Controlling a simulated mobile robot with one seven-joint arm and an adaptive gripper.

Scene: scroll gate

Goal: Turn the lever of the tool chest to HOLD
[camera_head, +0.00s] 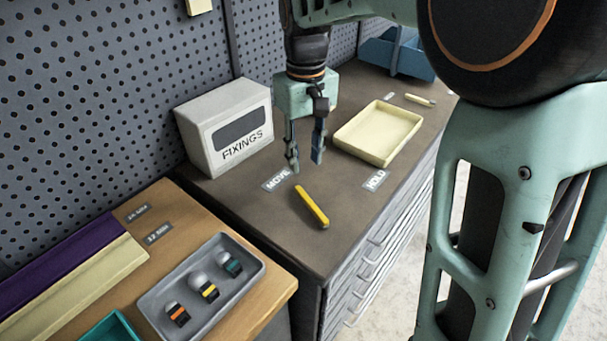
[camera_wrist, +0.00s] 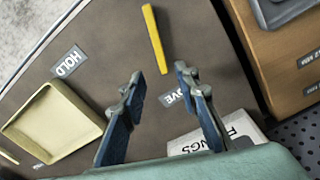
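The tool chest's dark top (camera_head: 350,230) carries a yellow lever (camera_head: 311,206), which also shows in the wrist view (camera_wrist: 155,40). The lever's far end lies close to the MOVE label (camera_head: 277,180) and points more toward it than toward the HOLD label (camera_head: 375,180). The HOLD label also shows at left in the wrist view (camera_wrist: 69,61). My gripper (camera_head: 306,163) points down above the chest top, behind the lever's far end. Its two blue fingers are apart with nothing between them, and they appear clear of the lever. In the wrist view, the fingers partly hide the MOVE label (camera_wrist: 168,98).
A white FIXINGS box (camera_head: 228,128) stands left of my gripper. A cream tray (camera_head: 378,133) lies to the right, with a blue bin (camera_head: 398,52) behind. A wooden bench (camera_head: 150,225) with a grey tray (camera_head: 200,290) adjoins at left. The chest top around the lever is clear.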

